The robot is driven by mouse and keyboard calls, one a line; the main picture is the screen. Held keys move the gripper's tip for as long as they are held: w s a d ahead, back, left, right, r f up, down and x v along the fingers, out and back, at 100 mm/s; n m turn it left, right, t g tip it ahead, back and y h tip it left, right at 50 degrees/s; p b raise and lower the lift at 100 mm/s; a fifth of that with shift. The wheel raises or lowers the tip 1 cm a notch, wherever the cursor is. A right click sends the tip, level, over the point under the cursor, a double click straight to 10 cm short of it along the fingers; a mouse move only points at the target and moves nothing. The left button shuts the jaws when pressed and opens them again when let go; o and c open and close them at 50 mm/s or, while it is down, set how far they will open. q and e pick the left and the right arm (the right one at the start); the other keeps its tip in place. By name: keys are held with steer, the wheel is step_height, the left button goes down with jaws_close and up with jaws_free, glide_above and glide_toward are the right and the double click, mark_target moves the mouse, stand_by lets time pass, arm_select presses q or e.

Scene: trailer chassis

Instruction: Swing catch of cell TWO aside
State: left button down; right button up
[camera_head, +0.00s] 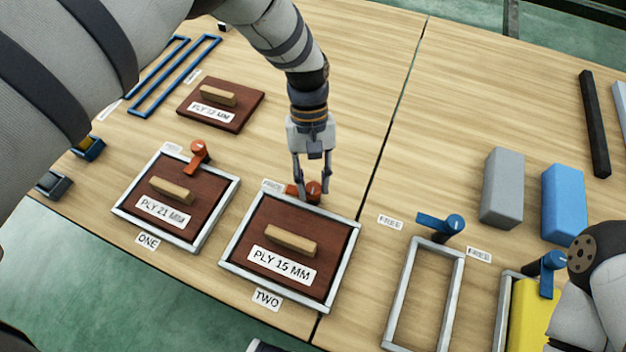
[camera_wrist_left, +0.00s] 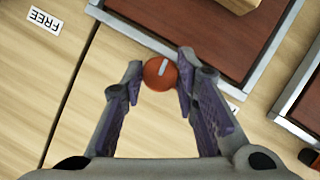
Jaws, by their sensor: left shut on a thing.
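Cell TWO (camera_head: 232,253) is a grey metal frame around a dark red-brown board (camera_head: 262,261) with a wooden handle and a "PLY 15 MM" label. Its orange-red catch (camera_head: 294,190) is at the frame's far edge, its arm pointing left in the head view, roughly along that edge. My left gripper (camera_head: 312,188) points down and is shut on the catch's round knob. In the left wrist view, the knob (camera_wrist_left: 160,73) sits between the fingertips of the left gripper (camera_wrist_left: 158,82). The fingers partly hide the catch. My right gripper is not in view.
Cell ONE (camera_head: 122,208) stands left with its red catch (camera_head: 198,155) over its board. A "PLY 12 MM" board (camera_head: 238,110) lies behind. Right are an empty frame (camera_head: 398,300) with a blue catch (camera_head: 440,224), grey (camera_head: 502,188) and blue (camera_head: 565,203) blocks. Table behind my gripper is clear.

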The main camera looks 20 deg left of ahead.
arm_select(q)
steer(key=shift+m, duration=0.5)
steer(key=shift+y, duration=0.3)
steer(key=c, duration=1.3)
jaws_free()
steer(key=v, duration=1.2)
steer(key=shift+w, duration=0.15)
